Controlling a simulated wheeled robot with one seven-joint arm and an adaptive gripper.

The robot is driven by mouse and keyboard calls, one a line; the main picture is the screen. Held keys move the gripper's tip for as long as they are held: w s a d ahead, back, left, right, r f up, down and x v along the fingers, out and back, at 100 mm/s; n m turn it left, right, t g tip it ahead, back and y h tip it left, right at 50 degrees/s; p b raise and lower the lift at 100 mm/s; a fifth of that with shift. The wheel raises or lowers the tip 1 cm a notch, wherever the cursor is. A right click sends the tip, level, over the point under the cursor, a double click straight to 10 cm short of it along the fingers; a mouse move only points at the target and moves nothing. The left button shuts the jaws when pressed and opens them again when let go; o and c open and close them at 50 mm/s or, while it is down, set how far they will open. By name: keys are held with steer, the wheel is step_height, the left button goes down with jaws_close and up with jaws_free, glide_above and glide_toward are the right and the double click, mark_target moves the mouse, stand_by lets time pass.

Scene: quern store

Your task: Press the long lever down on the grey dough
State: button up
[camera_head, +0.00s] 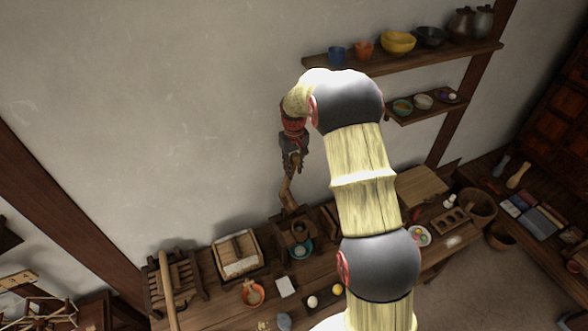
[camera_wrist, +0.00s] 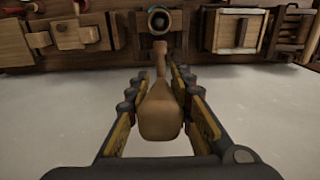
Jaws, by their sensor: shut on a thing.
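The long lever (camera_head: 287,192) is a brown wooden bar. It stands steeply raised above a small wooden press (camera_head: 285,226) on the bench in the head view. My gripper (camera_head: 294,160) is at its upper end, high in front of the wall. In the wrist view the lever (camera_wrist: 161,112) lies between the two fingers of my gripper (camera_wrist: 157,80), which is shut on it. The lever's thick end is towards me and its thin end points to the press (camera_wrist: 140,42). A teal bowl (camera_head: 301,250) is at the press.
A shelf with bowls (camera_head: 398,42) is on the wall at upper right. The wall around my gripper is bare.

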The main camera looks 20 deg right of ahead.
jaws_close()
stand_by(0.4)
